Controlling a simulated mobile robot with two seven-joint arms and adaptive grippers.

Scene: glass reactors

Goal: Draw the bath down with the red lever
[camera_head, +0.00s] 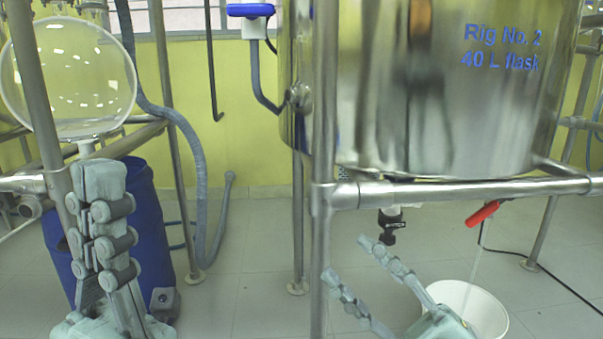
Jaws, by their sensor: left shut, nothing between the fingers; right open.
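The red lever (483,213) sits under the steel bath (440,110), which is marked "Rig No. 2 40 L flask". It slants down to the left from its valve, which is mostly hidden behind the frame rail. A thin pale stream runs from beside the lever down into a white bucket (490,308) on the floor. My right gripper (355,262) is open and empty, left of the lever and apart from it, partly in front of the bucket. My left gripper (98,170) is shut and empty at the left, in front of a blue drum.
A steel frame post (321,150) and a horizontal rail (450,191) stand before the bath. A black-handled valve (390,225) hangs below the rail. A blue lever (250,10) is at the top. The blue drum (145,220) and a round glass flask (68,75) are at left.

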